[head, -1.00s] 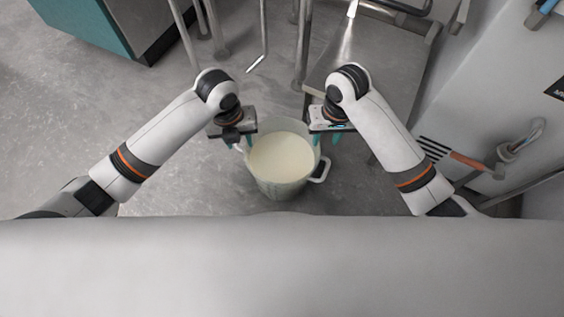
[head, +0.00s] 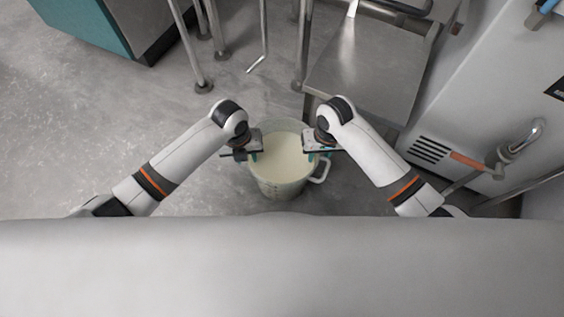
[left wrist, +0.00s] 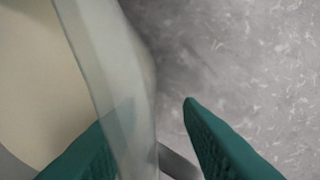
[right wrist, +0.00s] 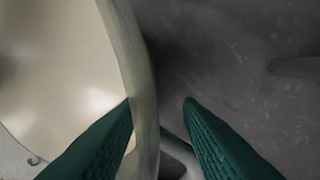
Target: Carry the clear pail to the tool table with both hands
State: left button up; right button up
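The clear pail (head: 284,188) stands upright on the floor, holding a cream-coloured content. A white handle (head: 322,171) shows on its right side. My left gripper (head: 249,156) is at the pail's left rim. In the left wrist view its green fingers (left wrist: 158,102) are apart, with the clear wall (left wrist: 105,75) between them. My right gripper (head: 318,157) is at the right rim. In the right wrist view its fingers (right wrist: 158,102) are also apart, one on each side of the wall (right wrist: 138,70). A handle shows low between the fingers in both wrist views. The tool table is not clearly identifiable.
A steel table or shelf (head: 372,75) stands just beyond the pail to the right. Metal legs (head: 302,45) stand behind the pail. A white machine (head: 490,95) with a tap and orange-handled lever is at the right. Floor (head: 110,110) to the left is clear.

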pick_arm(q)
grip_shut()
pick_arm(e)
grip_shut()
dwell(0.9)
pick_arm(q)
jog(key=shift+w+r, duration=0.1)
jog(key=shift+r, duration=0.2)
pick_arm(e)
jog(key=shift+w+a+r, duration=0.1)
jog(key=shift+w+r, duration=0.05)
jog(key=shift+r, duration=0.15)
